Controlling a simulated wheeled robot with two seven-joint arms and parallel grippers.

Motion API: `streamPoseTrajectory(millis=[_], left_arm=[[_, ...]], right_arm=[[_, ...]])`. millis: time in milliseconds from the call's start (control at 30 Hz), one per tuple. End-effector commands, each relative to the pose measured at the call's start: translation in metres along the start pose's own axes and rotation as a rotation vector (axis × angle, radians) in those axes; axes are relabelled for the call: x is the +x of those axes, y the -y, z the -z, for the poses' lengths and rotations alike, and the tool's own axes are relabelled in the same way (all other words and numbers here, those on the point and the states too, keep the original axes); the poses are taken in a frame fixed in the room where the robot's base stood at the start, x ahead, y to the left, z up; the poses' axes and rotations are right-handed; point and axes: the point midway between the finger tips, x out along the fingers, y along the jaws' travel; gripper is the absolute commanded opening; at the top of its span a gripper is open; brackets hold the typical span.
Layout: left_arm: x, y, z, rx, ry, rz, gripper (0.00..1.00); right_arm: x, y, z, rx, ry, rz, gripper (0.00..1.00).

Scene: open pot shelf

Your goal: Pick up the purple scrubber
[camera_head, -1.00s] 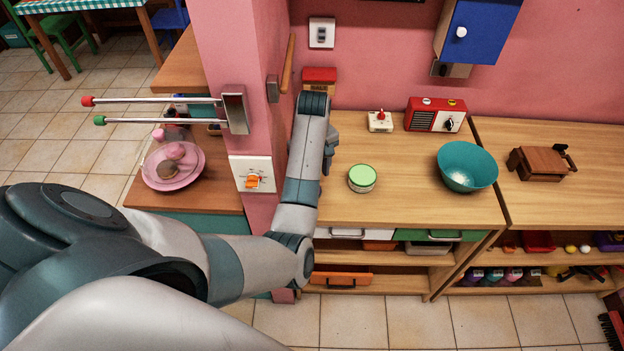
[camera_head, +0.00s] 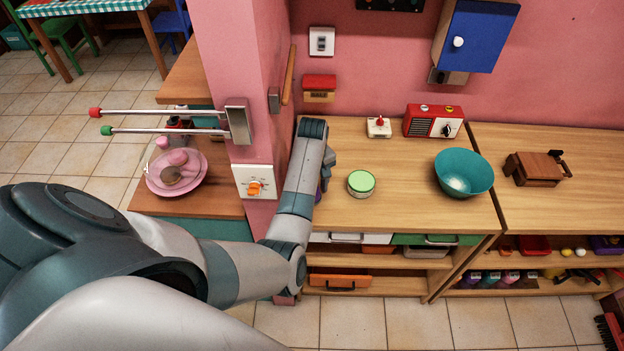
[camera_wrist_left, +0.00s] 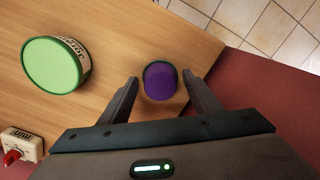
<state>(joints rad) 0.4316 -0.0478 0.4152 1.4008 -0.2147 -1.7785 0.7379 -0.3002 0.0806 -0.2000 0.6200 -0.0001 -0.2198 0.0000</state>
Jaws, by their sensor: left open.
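The purple scrubber (camera_wrist_left: 160,80) shows in the left wrist view as a rounded purple piece with a dark rim, on the wooden counter (camera_wrist_left: 125,40) near its edge. My left gripper (camera_wrist_left: 160,77) is open, with one finger on each side of the scrubber in that view. I see no clear contact, and the height gap is hard to judge. In the head view my left arm hides most of the scrubber; only a small purple patch (camera_head: 318,194) shows beside the wrist. My right gripper is not in view.
A green-lidded tub (camera_head: 361,184) stands close to the right of my left wrist; it also shows in the left wrist view (camera_wrist_left: 52,66). A pink pillar (camera_head: 250,90) rises to the left. A teal bowl (camera_head: 464,173) and a red radio (camera_head: 433,121) stand farther right.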

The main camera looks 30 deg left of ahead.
Motion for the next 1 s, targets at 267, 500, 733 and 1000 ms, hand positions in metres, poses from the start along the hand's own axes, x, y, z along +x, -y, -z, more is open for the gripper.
streamPoseTrajectory(millis=[267, 500, 733, 1000], left_arm=[[-0.0002, 0.0001, 0.0002, 0.000, 0.000, 0.000, 0.58], [-0.0003, 0.0000, 0.0002, 0.000, 0.000, 0.000, 0.20], [-0.0003, 0.0000, 0.0001, 0.000, 0.000, 0.000, 0.13], [-0.0043, -0.0025, 0.0025, 0.001, 0.000, 0.000, 0.13]], right_arm=[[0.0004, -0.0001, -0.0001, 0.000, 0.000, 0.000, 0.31], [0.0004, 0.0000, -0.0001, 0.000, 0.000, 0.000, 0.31], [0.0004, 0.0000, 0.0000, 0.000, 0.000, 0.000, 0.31], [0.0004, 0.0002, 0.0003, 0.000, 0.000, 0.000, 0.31]])
